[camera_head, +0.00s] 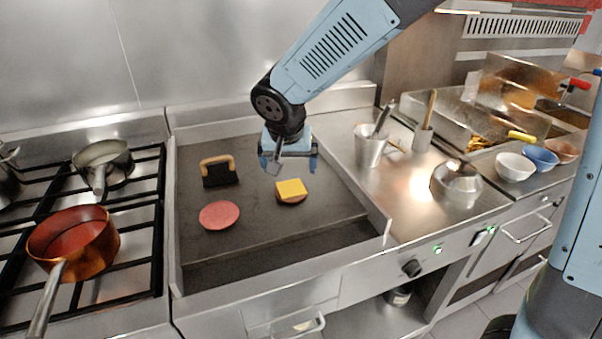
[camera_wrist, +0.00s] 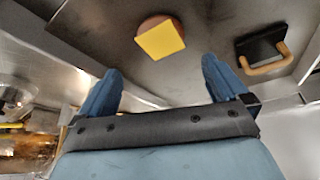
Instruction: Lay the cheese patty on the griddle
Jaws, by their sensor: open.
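The cheese patty (camera_head: 291,190), a brown patty with a yellow square slice on top, lies on the dark griddle (camera_head: 240,250), right of its middle. It also shows in the wrist view (camera_wrist: 160,40), ahead of the fingers and between their lines. My gripper (camera_head: 277,160) is above the back part of the griddle, behind and a little left of the cheese patty. Its two blue fingers (camera_wrist: 160,88) are apart with nothing between them, and they do not touch the patty.
A pink raw patty (camera_head: 219,215) lies left on the griddle, with a wooden-handled press (camera_head: 218,171) behind it. A copper pot (camera_head: 73,240) stands on the left stove. A utensil pot (camera_head: 370,146) and a metal dome (camera_head: 457,182) stand on the right counter. The griddle's front is clear.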

